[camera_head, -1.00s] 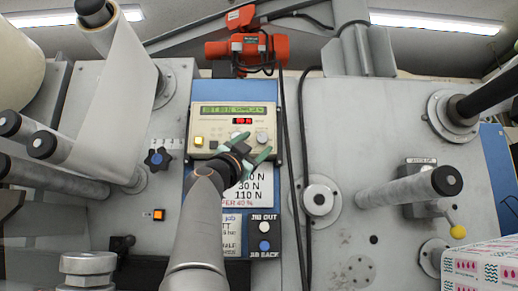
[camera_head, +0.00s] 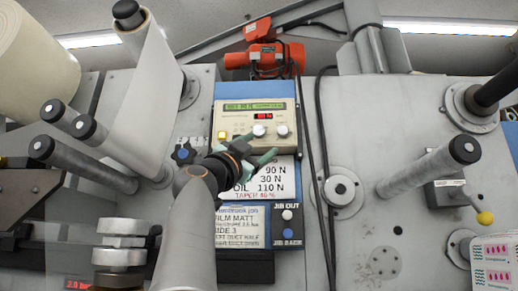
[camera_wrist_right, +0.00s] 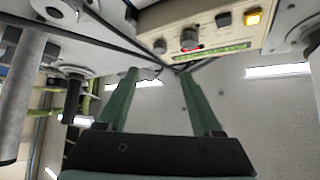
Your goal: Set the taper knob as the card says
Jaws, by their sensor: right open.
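The control panel (camera_head: 240,118) has a lit green display, a red readout, a yellow button and two pale round knobs, the left knob (camera_head: 259,130) and the right knob (camera_head: 283,130). I cannot tell from lettering which is the taper knob. The card (camera_head: 270,172) below lists tensions and a red line reading "TAPER 40 %". My right gripper (camera_head: 264,144) is open and empty, just below the knobs, apart from them, partly covering the card. In the wrist view its green fingers (camera_wrist_right: 160,72) are spread, with the panel (camera_wrist_right: 215,35) beyond them. My left gripper is not in view.
Rollers (camera_head: 430,165) stick out on both sides of the panel. A blue star knob (camera_head: 183,154) is to its left. Jib buttons (camera_head: 287,215) are below right. Black cables (camera_head: 322,150) hang to the right. An orange hoist (camera_head: 268,57) is above.

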